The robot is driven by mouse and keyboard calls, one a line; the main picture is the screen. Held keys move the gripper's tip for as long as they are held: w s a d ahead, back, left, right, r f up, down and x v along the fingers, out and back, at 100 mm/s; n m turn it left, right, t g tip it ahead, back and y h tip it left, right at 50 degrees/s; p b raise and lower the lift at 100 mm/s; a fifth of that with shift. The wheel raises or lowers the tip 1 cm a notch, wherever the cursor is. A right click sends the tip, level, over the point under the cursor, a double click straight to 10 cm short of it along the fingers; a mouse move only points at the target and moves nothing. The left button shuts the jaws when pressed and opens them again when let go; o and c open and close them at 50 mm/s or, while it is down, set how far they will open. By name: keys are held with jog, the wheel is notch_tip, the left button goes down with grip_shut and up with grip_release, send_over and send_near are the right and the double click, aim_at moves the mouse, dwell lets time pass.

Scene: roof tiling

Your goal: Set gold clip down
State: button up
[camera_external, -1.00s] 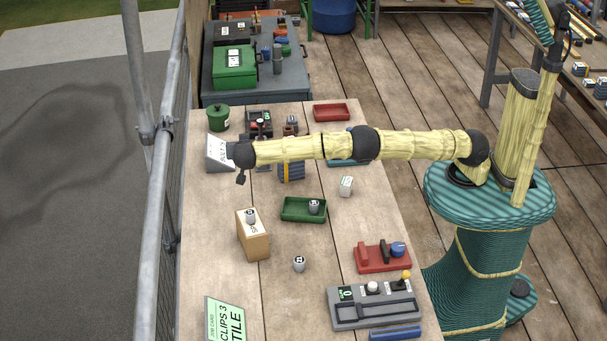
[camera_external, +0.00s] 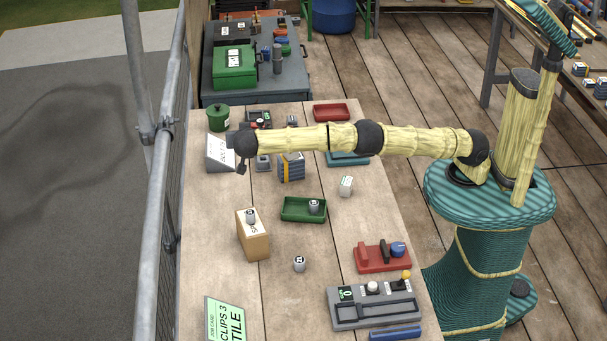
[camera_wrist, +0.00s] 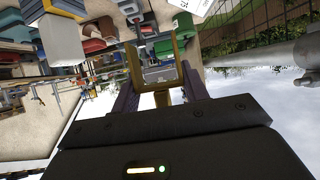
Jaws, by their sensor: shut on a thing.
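The gold clip (camera_wrist: 131,68) is a U-shaped piece in the wrist view, held between the fingertips of my gripper (camera_wrist: 158,98). The purple-grey fingers are shut on it, one on each side. In the external view my gripper (camera_external: 241,168) is small and dark at the far left of the bench, in front of the white sign. It appears to be above the bench top. The clip cannot be made out there.
The bench (camera_external: 215,290) holds a green tray (camera_external: 291,216), a tan box (camera_external: 252,238), a red tray (camera_external: 331,112), a blue-grey block (camera_external: 291,168) and a green pot (camera_external: 218,118). A rail (camera_external: 162,200) runs along its left. Bare wood lies between the tan box and the sign.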

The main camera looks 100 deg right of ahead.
jog(key=s+a+n+t+p, duration=0.1)
jog(key=s+a, duration=0.3)
jog(key=a, duration=0.6)
jog(key=s+a+n+t+p, duration=0.15)
jog(key=s+a, duration=0.35)
jog(key=a, duration=0.6)
jog(key=s+a+n+t+y, duration=0.1)
jog(key=s+a+n+t, duration=0.1)
jog(key=s+a, duration=0.85)
jog(key=f, duration=0.1)
jog(key=s+d+f, duration=0.1)
jog(key=f, duration=0.1)
jog(key=s+f, duration=0.1)
jog(key=f, duration=0.1)
jog(key=shift+s+d, duration=0.2)
jog(key=shift+f+p, duration=0.45)
jog(key=shift+f, duration=2.7)
jog(key=shift+f, duration=0.1)
jog(key=shift+f, duration=1.75)
